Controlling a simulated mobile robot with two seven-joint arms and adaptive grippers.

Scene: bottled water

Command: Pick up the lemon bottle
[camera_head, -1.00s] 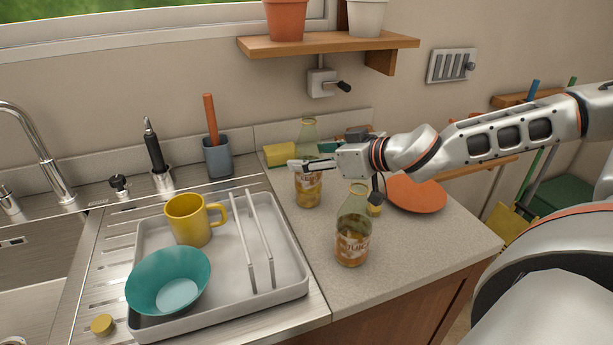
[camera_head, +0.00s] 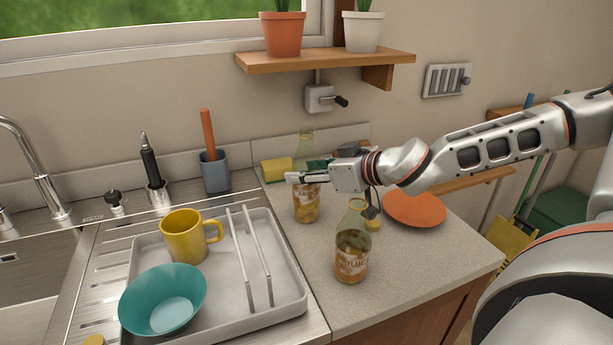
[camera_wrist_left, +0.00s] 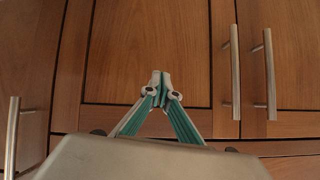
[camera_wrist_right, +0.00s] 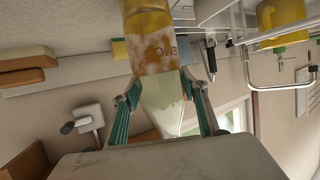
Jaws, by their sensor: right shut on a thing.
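Two clear bottles with amber contents and printed labels show in the head view. My right gripper (camera_head: 306,178) is shut around the rear bottle (camera_head: 306,207), which is upright. In the right wrist view this bottle (camera_wrist_right: 157,55) is between the two fingers (camera_wrist_right: 163,92), its label only partly readable. I cannot tell whether its base touches the counter. The front bottle (camera_head: 351,262) stands free on the counter, nearer me, with a label that seems to read juice. I cannot read which is lemon. My left gripper (camera_wrist_left: 160,90) is shut and empty, facing wooden cabinet doors.
A grey dish tray (camera_head: 291,290) holds a yellow mug (camera_head: 185,237) and a teal bowl (camera_head: 162,300) at left. An orange plate (camera_head: 414,209) lies right of the bottles. A yellow sponge (camera_head: 277,169) is behind. A shelf (camera_head: 325,60) with pots hangs above.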

